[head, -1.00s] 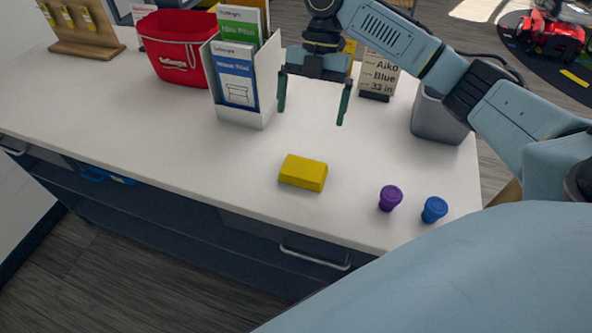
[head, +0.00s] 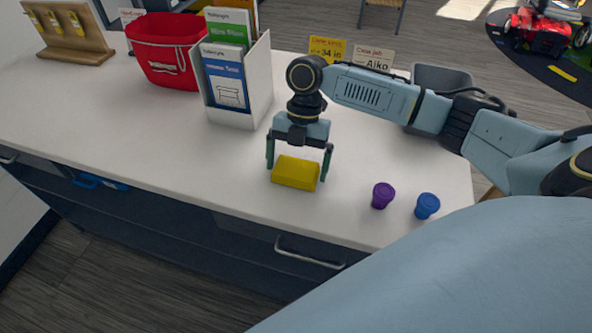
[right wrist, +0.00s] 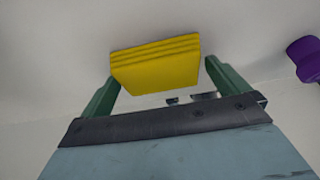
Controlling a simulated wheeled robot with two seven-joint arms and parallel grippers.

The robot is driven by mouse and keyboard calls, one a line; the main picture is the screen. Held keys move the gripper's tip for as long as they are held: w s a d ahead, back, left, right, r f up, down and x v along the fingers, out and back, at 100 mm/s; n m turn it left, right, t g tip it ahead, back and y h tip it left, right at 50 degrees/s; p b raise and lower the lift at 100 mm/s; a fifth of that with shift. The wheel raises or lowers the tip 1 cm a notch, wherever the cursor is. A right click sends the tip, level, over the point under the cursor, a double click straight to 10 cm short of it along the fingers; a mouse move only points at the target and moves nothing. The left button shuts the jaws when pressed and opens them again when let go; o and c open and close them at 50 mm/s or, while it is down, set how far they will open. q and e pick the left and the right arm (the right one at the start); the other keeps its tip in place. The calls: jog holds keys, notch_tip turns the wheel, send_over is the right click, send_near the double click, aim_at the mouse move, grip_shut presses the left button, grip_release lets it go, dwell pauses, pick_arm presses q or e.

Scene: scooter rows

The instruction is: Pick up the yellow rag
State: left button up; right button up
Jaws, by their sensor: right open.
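The yellow rag (head: 296,173) is a folded block lying on the white counter near its front edge. My right gripper (head: 298,176) is open, with one finger at each side of the rag in the head view. In the right wrist view the rag (right wrist: 156,66) sits ahead of and between the green fingertips (right wrist: 161,72), with its folded layers showing. I cannot tell whether the fingers touch it. My left gripper is not in view.
A purple cup (head: 382,195) and a blue cup (head: 427,206) stand to the right of the rag. A white brochure holder (head: 232,117), a red basket (head: 165,50) and a grey bin (head: 442,78) stand farther back. The counter left of the rag is clear.

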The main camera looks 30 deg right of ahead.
aim_at(297, 166)
jog(key=shift+f, duration=0.1)
jog(key=c, duration=0.7)
notch_tip(297, 166, up, 10)
jog(key=shift+p, duration=0.35)
